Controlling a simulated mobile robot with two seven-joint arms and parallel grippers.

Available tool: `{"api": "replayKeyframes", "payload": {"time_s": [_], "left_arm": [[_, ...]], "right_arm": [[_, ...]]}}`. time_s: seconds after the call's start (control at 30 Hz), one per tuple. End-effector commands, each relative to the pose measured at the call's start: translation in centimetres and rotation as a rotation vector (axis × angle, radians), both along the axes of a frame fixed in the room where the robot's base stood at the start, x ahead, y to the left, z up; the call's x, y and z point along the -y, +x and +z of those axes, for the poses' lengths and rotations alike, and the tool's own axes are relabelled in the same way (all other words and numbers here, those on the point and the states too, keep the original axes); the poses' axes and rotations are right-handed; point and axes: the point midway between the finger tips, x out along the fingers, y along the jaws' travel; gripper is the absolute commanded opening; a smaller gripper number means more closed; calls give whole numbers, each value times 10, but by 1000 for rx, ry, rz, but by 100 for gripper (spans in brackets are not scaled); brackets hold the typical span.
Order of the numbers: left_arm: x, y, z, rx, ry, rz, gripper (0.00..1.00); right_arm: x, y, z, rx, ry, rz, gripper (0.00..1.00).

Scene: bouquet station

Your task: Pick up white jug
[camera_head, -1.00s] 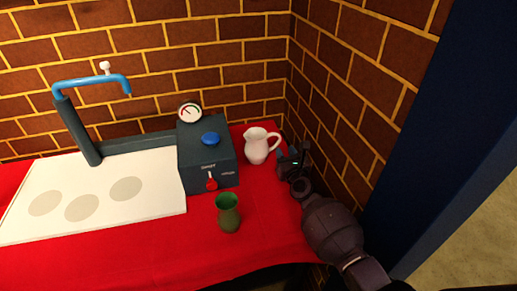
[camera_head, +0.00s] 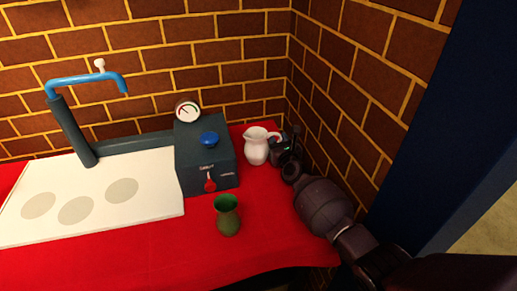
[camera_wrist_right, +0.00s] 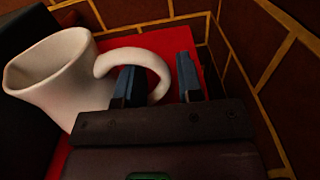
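The white jug (camera_head: 256,147) stands upright on the red cloth, right of the dark machine, with its handle toward the right. My right gripper (camera_head: 284,140) is at the handle side of the jug, close to the wall. In the right wrist view, the jug (camera_wrist_right: 62,80) is at the left and its handle curves to the right. The fingers of my right gripper (camera_wrist_right: 159,82) are apart, and one finger overlaps the handle's loop. The other finger is to the right of the handle. I cannot tell whether they touch it. My left gripper is not in view.
A dark machine (camera_head: 206,158) with a blue knob and gauge stands left of the jug. A green vase (camera_head: 228,216) stands in front on the red cloth (camera_head: 140,252). A white board (camera_head: 95,200) lies at the left. Brick walls close off the back and right.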

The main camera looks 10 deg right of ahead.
Motion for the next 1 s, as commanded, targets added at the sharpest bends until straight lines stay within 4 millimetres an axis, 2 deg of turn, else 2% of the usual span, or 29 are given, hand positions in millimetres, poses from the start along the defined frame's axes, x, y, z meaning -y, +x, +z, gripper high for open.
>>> {"api": "replayKeyframes", "payload": {"time_s": [0.13,0.3,0.37,1.0], "left_arm": [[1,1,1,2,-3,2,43],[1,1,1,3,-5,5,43],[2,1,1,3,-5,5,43],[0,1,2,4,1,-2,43]], "right_arm": [[0,0,1,1,0,0,32],[0,0,1,0,0,0,6],[0,0,0,0,0,0,0],[2,-1,0,-4,-5,-2,0]]}}
